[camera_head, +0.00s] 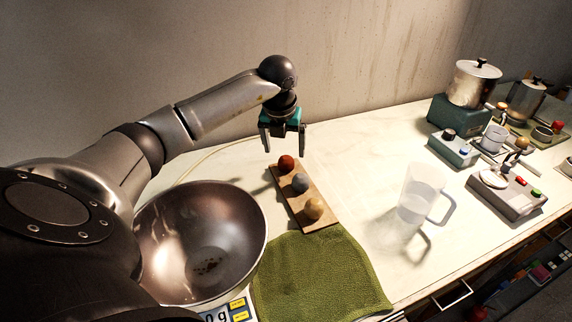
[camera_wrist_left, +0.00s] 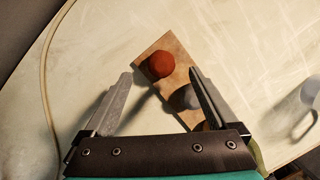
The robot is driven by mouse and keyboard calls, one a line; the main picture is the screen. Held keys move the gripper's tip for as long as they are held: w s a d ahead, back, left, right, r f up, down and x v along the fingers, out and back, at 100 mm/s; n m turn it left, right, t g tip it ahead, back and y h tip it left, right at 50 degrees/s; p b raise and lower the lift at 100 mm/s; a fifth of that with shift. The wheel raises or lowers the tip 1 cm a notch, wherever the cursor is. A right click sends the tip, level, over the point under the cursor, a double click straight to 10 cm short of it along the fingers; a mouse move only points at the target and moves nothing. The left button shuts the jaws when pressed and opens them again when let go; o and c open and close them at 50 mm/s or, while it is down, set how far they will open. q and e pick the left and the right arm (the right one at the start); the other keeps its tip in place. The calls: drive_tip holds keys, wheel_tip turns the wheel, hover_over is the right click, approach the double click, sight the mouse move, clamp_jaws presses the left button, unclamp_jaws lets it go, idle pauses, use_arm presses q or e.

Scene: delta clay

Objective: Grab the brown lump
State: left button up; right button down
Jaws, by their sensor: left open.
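Three round lumps sit in a row on a small wooden board (camera_head: 281,179). The far one is reddish brown (camera_head: 286,163), the middle one is grey (camera_head: 300,183), and the near one is tan (camera_head: 313,208). My left gripper (camera_head: 284,146) is open and empty, pointing down above the far end of the board. In the left wrist view, the reddish-brown lump (camera_wrist_left: 161,64) shows just beyond the gap between the fingertips (camera_wrist_left: 160,78), untouched. The grey lump (camera_wrist_left: 185,97) is partly covered by the right finger there. The tan lump is mostly hidden in that view. My right gripper is not in view.
A large metal bowl (camera_head: 165,222) stands left of the board, under my left arm. A green towel (camera_head: 318,274) lies in front, by a scale (camera_head: 238,310). A clear jug (camera_head: 420,190) stands right. Pots and devices (camera_head: 508,190) fill the far right.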

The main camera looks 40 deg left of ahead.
sight(285, 159)
use_arm(q)
drive_tip(key=shift+b+x, duration=0.3)
drive_tip(key=shift+x, duration=2.5)
drive_tip(key=shift+s+d, duration=0.2)
drive_tip(key=shift+c, duration=0.2)
clamp_jaws()
